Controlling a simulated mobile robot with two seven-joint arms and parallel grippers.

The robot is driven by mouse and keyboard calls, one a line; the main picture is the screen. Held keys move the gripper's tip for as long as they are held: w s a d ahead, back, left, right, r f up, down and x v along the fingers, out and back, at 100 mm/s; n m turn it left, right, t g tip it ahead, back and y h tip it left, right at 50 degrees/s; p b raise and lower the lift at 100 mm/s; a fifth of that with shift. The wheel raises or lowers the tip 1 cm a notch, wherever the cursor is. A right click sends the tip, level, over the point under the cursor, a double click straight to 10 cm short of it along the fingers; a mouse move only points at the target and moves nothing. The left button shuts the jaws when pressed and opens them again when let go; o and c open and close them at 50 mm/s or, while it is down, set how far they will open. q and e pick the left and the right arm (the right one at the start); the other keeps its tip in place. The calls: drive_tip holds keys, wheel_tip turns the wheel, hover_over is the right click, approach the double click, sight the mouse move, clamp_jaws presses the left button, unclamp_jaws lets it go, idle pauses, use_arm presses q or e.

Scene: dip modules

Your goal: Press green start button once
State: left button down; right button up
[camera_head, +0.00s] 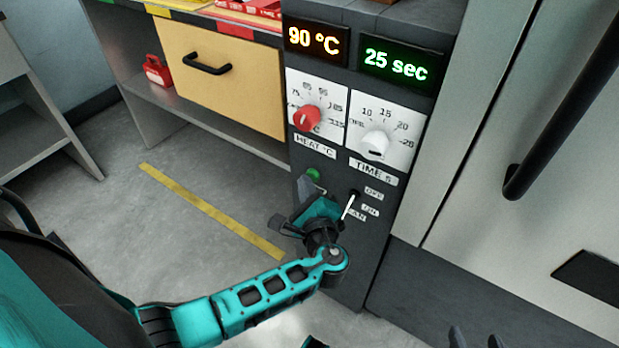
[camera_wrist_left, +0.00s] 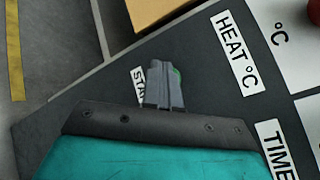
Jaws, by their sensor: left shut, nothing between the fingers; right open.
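The green start button (camera_head: 314,174) is on the dark front panel of the machine, below the heat dial. My left gripper (camera_head: 308,186) is shut and empty, its fingertips just below the button in the head view. In the left wrist view, the shut fingers (camera_wrist_left: 164,82) cover most of the button, and only a sliver of green (camera_wrist_left: 176,72) shows beside the tips. Whether they touch it I cannot tell. Part of the start label (camera_wrist_left: 138,88) shows left of the fingers. My right gripper (camera_head: 474,340) shows only its fingertips at the bottom edge, apart and far from the panel.
A red heat dial (camera_head: 306,117) and a white time dial (camera_head: 374,144) sit above the button. A fan toggle switch (camera_head: 350,204) is close to the right of my left gripper. Displays read 90 °C (camera_head: 315,40) and 25 sec (camera_head: 396,64). A wooden drawer (camera_head: 235,95) is at left.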

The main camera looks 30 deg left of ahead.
use_arm(q)
drive_tip(key=shift+w, duration=0.15)
idle(0.4)
drive_tip(key=shift+s+p, duration=0.45)
drive_tip(key=shift+s, duration=0.6)
drive_tip(key=shift+s+a+p, duration=0.15)
drive_tip(key=shift+s+p, duration=0.35)
drive_tip(key=shift+s, duration=0.75)
drive_tip(key=shift+s+a+p, duration=0.1)
drive_tip(key=shift+s+p, duration=0.4)
drive_tip(key=shift+s, duration=0.75)
